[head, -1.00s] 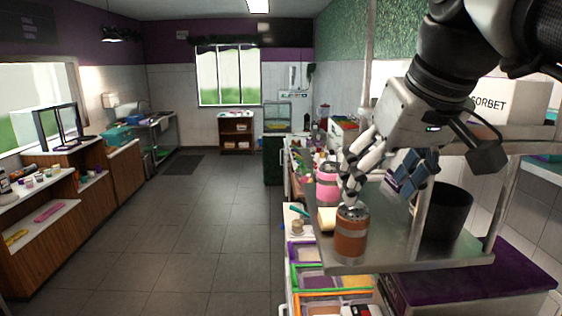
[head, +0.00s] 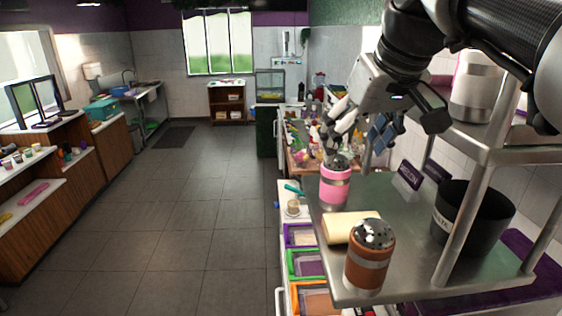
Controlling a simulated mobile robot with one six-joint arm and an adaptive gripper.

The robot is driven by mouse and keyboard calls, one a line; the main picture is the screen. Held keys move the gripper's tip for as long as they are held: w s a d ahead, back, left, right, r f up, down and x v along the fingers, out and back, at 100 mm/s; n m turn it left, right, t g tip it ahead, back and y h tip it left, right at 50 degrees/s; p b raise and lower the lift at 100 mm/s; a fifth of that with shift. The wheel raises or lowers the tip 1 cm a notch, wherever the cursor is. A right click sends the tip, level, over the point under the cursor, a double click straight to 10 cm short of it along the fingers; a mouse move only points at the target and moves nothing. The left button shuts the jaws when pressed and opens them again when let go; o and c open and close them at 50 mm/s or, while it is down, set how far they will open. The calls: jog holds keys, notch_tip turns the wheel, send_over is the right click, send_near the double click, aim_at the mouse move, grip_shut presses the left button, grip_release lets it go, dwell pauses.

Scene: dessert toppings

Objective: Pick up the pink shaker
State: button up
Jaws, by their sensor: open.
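The pink shaker (head: 335,189) stands upright on the metal shelf (head: 405,265), near its left edge, with a grey band and a dark perforated lid. My gripper (head: 352,146) is open just above and behind it in the picture, fingers pointing down and left. One finger overlaps the region of the lid; I cannot tell whether it touches. No object shows between the fingers.
A brown shaker (head: 368,262) stands at the shelf's front, with a cream block (head: 350,227) behind it. A black bucket (head: 478,222) and small dark signs (head: 409,178) are to the right. A shelf post (head: 466,215) rises nearby. Topping trays (head: 306,264) lie below left.

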aim_at(341, 160)
jog(key=x, duration=0.3)
jog(key=shift+w+f, duration=0.15)
jog(key=shift+b+x, duration=0.35)
jog(key=shift+x, duration=2.7)
jog(key=shift+w+a, duration=0.1)
jog(key=shift+a, duration=0.1)
jog(key=c, duration=1.2)
